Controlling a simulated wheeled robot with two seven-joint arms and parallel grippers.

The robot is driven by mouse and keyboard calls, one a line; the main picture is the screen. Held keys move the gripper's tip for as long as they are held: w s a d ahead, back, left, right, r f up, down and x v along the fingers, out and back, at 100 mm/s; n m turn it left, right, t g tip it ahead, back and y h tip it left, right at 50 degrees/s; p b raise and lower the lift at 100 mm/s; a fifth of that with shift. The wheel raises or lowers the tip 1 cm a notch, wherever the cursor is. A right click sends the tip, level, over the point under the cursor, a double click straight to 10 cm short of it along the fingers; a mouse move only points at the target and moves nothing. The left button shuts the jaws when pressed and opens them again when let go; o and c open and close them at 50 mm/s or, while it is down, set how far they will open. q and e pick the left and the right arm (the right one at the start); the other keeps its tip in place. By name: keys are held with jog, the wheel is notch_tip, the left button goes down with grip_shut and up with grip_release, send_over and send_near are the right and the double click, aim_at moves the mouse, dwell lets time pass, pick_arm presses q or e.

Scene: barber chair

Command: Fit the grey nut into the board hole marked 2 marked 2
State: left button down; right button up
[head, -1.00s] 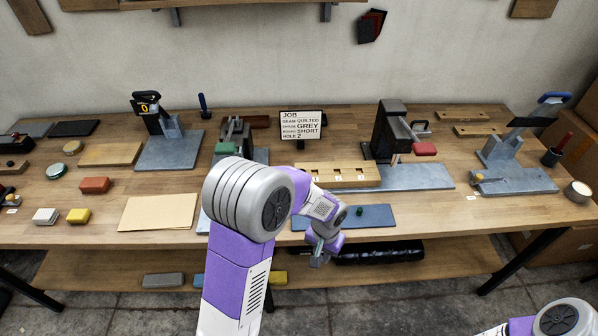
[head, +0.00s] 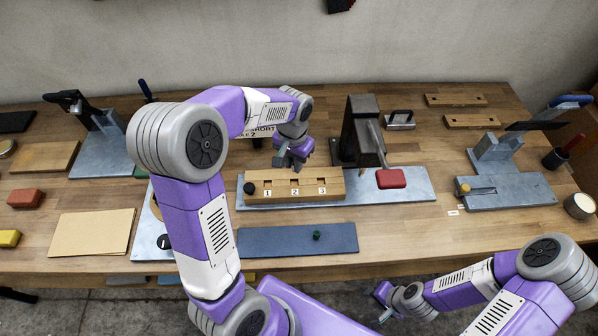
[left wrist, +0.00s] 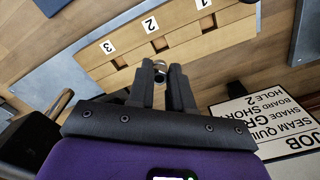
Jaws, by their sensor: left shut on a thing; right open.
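The wooden board (head: 332,190) has a row of holes with labels 1, 2 and 3 on its front; it also shows in the left wrist view (left wrist: 95,60). Hole 2 (head: 295,181) is the middle one. My left gripper (head: 290,164) is above the board's back edge, near hole 2. In the left wrist view the left gripper (left wrist: 166,70) is shut on a small grey ring-like piece, the nut (left wrist: 160,44), which appears in line with hole 2. The fingers hide part of it; its height over the hole is unclear. My right gripper (head: 383,302) is open and empty, beyond the table's front edge.
A blue mat (head: 270,240) with a small green piece (head: 317,236) lies in front of the board. A dark press (head: 358,130) stands close behind right, beside a red block (head: 391,178). The job sign (left wrist: 275,120) stands behind the board.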

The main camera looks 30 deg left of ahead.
pick_arm(q)
jog(key=f, duration=0.3)
jog(key=shift+s, duration=0.25)
notch_tip(320, 180, down, 4)
jog(key=shift+r+b, duration=0.15)
jog(key=shift+b, duration=0.4)
jog(key=shift+w+f, duration=0.15)
jog(key=shift+f, duration=0.15)
